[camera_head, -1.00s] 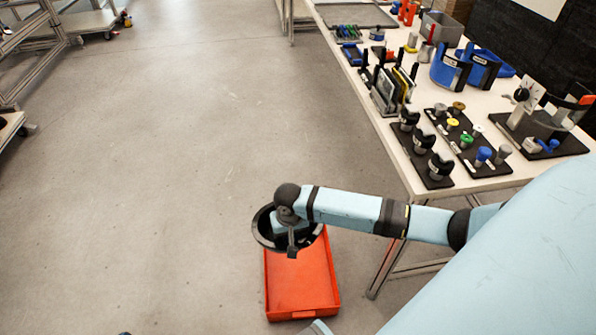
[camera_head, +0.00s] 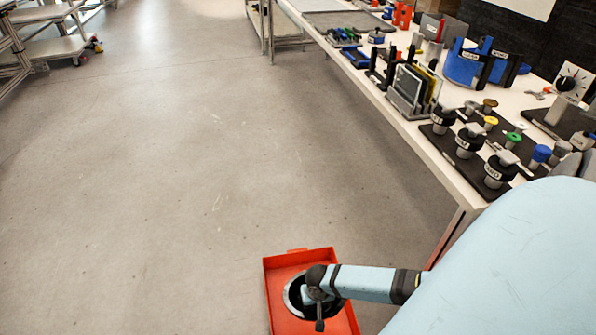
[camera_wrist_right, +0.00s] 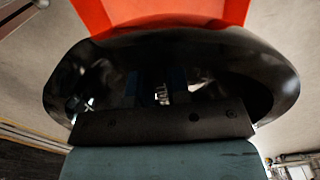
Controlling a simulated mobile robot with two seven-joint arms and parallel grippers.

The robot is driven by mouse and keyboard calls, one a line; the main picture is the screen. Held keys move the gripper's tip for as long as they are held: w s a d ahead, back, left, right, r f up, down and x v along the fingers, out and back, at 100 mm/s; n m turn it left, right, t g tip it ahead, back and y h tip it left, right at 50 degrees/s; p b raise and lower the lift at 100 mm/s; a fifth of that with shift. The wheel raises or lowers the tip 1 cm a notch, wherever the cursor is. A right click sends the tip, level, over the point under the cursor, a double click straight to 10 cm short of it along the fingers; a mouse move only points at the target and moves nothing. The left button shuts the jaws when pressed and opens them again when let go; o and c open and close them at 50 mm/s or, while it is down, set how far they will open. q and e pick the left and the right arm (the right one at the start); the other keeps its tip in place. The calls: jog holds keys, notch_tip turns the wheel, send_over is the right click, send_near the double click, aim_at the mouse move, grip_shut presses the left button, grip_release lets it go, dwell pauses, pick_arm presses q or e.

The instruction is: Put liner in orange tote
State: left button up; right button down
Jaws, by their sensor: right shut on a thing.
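My right gripper (camera_head: 318,296) is shut on the liner, a dark rounded shell (camera_head: 291,294). In the head view the liner overlaps the middle of the orange tote (camera_head: 282,262), which sits on the floor. I cannot tell how far the liner is above the tote's bottom. In the right wrist view the glossy black liner (camera_wrist_right: 272,80) spans most of the picture around my gripper (camera_wrist_right: 160,88), whose fingertips are mostly in shadow. The orange tote (camera_wrist_right: 165,12) shows beyond it at the top. My left gripper is not in view.
A white workbench (camera_head: 400,125) runs along the right, holding black stands with knobs, blue holders (camera_head: 463,66) and a slotted rack (camera_head: 410,92). Grey metal carts (camera_head: 50,45) stand at the far left. The floor left of the tote is clear.

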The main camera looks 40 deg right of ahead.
jog(key=f+b, duration=0.4)
jog(key=f, duration=0.2)
jog(key=f+b, duration=0.4)
jog(key=f, duration=0.3)
jog(key=f+b, duration=0.4)
jog(key=f, duration=0.3)
jog(key=shift+w, duration=0.3)
jog(key=shift+f, duration=0.1)
jog(key=c, duration=1.1)
grip_release()
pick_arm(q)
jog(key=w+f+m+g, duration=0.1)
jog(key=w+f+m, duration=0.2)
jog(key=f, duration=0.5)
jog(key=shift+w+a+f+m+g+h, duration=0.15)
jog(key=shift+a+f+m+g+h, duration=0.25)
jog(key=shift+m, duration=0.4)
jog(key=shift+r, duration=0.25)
